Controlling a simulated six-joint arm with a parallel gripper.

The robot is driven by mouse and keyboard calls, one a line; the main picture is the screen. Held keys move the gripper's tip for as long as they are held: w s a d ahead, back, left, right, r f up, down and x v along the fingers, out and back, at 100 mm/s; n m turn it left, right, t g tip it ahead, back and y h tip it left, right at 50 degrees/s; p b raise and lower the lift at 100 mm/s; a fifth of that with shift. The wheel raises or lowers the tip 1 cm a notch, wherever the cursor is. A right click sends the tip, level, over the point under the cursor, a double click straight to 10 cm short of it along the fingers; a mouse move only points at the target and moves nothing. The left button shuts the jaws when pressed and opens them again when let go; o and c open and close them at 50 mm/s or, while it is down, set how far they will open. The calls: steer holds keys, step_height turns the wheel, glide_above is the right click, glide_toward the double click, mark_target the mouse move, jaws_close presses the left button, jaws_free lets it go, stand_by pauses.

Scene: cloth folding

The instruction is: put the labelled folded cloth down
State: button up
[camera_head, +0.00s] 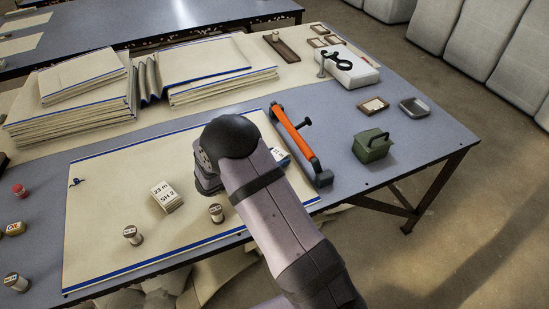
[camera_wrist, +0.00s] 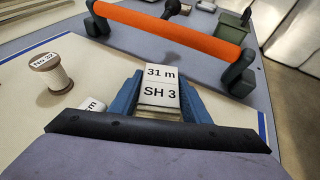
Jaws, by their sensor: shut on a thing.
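My gripper (camera_wrist: 158,97) has blue fingers shut on the sides of a small cream folded cloth (camera_wrist: 159,86) labelled "31 m SH 3" in the wrist view. It is over the large cream sheet (camera_wrist: 70,121), near the orange-handled tool. I cannot tell whether the cloth touches the sheet. In the head view my arm hides most of the gripper; a small white patch with a blue edge shows beside it. Another folded cloth (camera_head: 167,197), labelled "23 m SH 2", lies on the sheet. A partly hidden label (camera_wrist: 92,105) shows left of my gripper in the wrist view.
The orange-handled tool (camera_head: 293,133) lies along the sheet's right side. Spools (camera_head: 132,235) stand on the sheet. A green box (camera_head: 372,145) and a metal tray (camera_head: 414,107) stand to the right. Stacked cloth (camera_head: 70,110) fills the back left. Sheet's left half has free room.

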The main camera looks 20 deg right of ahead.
steer(key=shift+f, duration=0.1)
steer(key=o, duration=0.6)
steer(key=shift+f, duration=0.1)
steer(key=o, duration=0.4)
steer(key=shift+o, duration=0.2)
